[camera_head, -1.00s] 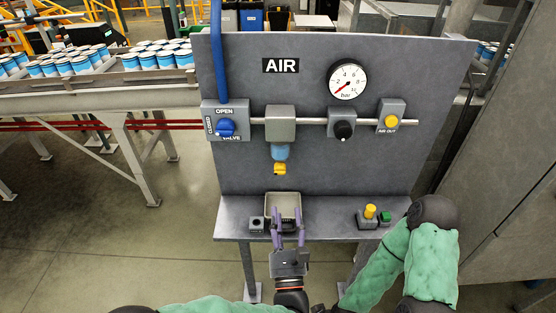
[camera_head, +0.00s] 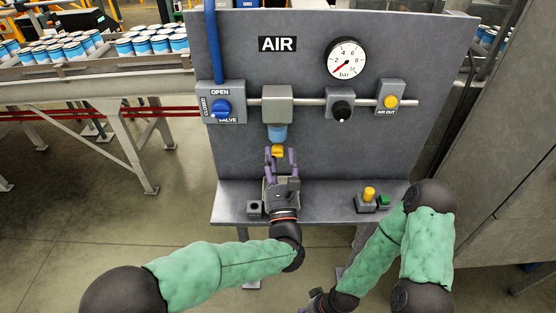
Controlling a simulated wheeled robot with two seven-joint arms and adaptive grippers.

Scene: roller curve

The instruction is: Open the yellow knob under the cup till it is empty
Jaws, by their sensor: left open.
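The blue cup (camera_head: 277,132) hangs below a grey block on the pipe of the AIR panel. The yellow knob (camera_head: 278,151) is under the cup. My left gripper (camera_head: 280,158) points up at the knob with its purple fingers open, one on either side of or just in front of it. I cannot tell whether the fingers touch the knob. The cup's contents are too small to make out. My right gripper (camera_head: 318,301) is low at the bottom edge, partly cut off, and its finger state is unclear.
A blue valve knob (camera_head: 221,108) is left on the panel. A gauge (camera_head: 346,58), a black regulator knob (camera_head: 341,110) and a yellow air-out button (camera_head: 390,101) are right. The shelf (camera_head: 328,204) carries a yellow button (camera_head: 369,193) and a green button (camera_head: 384,200).

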